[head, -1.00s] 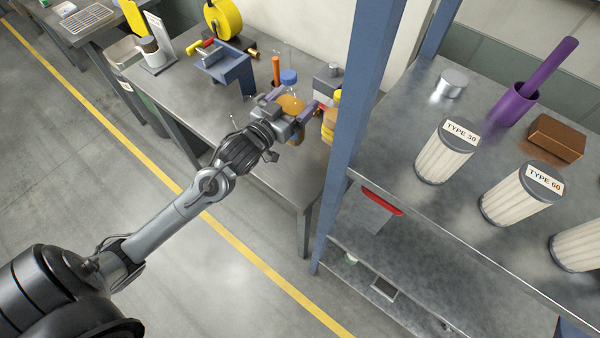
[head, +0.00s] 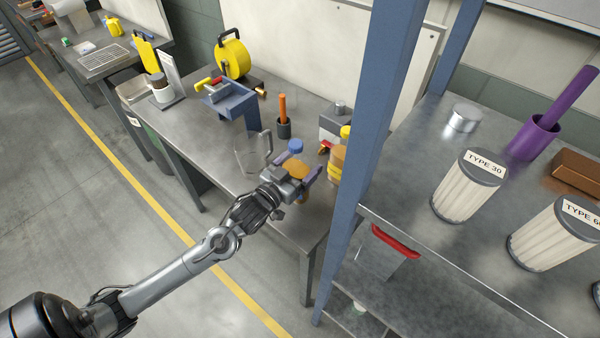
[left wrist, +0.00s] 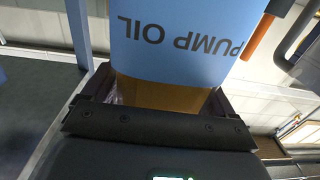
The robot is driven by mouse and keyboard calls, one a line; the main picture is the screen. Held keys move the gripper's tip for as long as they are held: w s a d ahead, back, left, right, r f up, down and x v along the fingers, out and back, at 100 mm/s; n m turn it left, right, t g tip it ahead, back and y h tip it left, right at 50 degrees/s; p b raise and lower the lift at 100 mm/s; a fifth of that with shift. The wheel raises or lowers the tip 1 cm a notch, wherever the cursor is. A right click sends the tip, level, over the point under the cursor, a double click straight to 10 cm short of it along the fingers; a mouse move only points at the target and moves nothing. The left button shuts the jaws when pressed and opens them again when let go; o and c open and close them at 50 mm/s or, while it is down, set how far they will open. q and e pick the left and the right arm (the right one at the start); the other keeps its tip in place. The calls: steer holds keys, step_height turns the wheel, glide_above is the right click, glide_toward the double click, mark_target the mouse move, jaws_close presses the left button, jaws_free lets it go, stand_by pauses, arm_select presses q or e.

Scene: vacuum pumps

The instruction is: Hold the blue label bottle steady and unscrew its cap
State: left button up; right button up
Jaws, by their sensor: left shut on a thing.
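The pump oil bottle (head: 296,167) has an amber body and a blue cap (head: 295,146), and it stands at the near right part of the workbench. My left gripper (head: 293,173) reaches in from the lower left and is shut around its body, below the cap. In the left wrist view the blue label (left wrist: 180,42) reads PUMP OIL upside down, with the amber body (left wrist: 160,94) between the fingers. The cap is out of the wrist view. My right gripper is not in view.
A clear glass jug (head: 252,152) stands just left of the bottle. An orange-handled tool in a dark cup (head: 284,128) is behind it. Yellow containers (head: 337,164) and a blue shelf post (head: 372,110) are close on the right. A blue bracket (head: 232,104) stands farther left.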

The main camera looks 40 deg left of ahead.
arm_select(q)
steer(key=shift+f, duration=1.6)
steer(key=o, duration=1.9)
steer(key=shift+c, duration=0.2)
steer(key=shift+r, duration=0.15)
steer(key=s, duration=1.2)
steer(key=s+d+f+m+g+h, duration=0.1)
steer(key=s+d+f+m+g, duration=0.1)
steer(key=s+d+f+g, duration=1.1)
step_height(320, 180, up, 30)
steer(key=s+g+p, duration=0.1)
steer(key=p, duration=2.9)
steer(key=shift+s+a+r+m, duration=0.2)
steer(key=shift+s+a+m, duration=0.1)
steer(key=shift+s+a, duration=0.15)
